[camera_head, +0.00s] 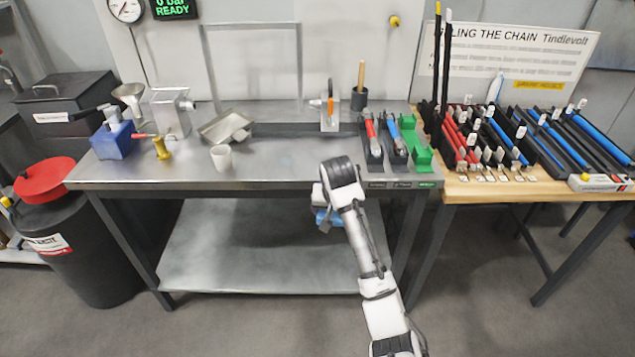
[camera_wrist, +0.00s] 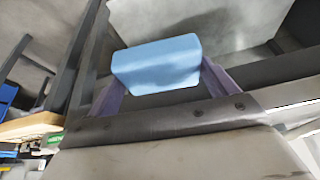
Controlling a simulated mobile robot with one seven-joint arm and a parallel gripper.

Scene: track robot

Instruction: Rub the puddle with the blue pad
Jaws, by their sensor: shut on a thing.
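The light blue pad (camera_wrist: 157,66) sits between the two fingers of my gripper (camera_wrist: 160,76) in the wrist view, which is shut on it. In the head view my gripper (camera_head: 322,206) hangs at the front edge of the steel bench (camera_head: 260,178), apparently in front of it and below its top. The pad (camera_head: 328,219) shows there as a small blue patch, partly hidden by the wrist. A faint bluish sheen (camera_head: 287,161) on the bench top may be the puddle; its outline is not clear.
A white cup (camera_head: 221,158), a metal scoop (camera_head: 226,127) and a yellow fitting (camera_head: 161,148) stand left on the bench. A wooden table (camera_head: 535,187) with racks adjoins. The bench's middle is clear.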

